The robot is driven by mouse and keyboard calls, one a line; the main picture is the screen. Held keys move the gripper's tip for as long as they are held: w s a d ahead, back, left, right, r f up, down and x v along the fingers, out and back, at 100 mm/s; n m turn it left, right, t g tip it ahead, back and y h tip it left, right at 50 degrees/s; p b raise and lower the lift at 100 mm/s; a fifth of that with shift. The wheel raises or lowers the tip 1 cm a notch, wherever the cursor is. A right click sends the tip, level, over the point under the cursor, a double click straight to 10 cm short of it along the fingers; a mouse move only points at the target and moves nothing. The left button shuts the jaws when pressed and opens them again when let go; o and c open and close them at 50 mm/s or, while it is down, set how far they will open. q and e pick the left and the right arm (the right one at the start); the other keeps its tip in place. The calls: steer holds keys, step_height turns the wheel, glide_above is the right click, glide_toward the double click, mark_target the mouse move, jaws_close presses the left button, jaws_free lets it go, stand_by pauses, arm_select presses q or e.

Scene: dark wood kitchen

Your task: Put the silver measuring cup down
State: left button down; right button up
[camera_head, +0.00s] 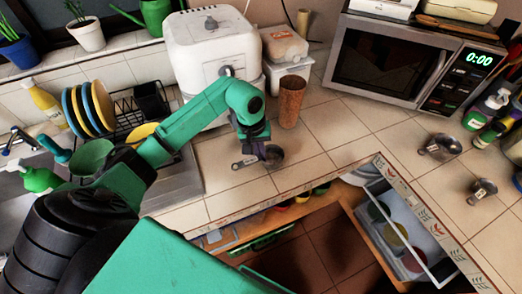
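A silver measuring cup (273,155) is at the tiled counter near its front edge, left of centre. Its handle points left and shows a pale end. My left gripper (258,148) comes down from above onto the cup where handle and bowl meet and looks shut on it; the fingertips are small and partly hidden. The cup is at or just above the tiles; I cannot tell whether it touches them. Two more silver measuring cups, one (440,146) and another (482,191), lie on the counter at the right. My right gripper is not in view.
A brown tumbler (291,102) stands behind the cup, near a white appliance (214,55). A microwave (410,65) is at the back right. A dish rack with plates (90,108) is at the left. An open drawer (400,240) is below the counter. Tiles right of the cup are clear.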

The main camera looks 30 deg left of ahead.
arm_select(q)
steer(key=shift+w+f, duration=0.1)
steer(key=shift+f, duration=0.1)
steer(key=c, duration=1.1)
jaws_free()
steer(key=shift+o, duration=0.2)
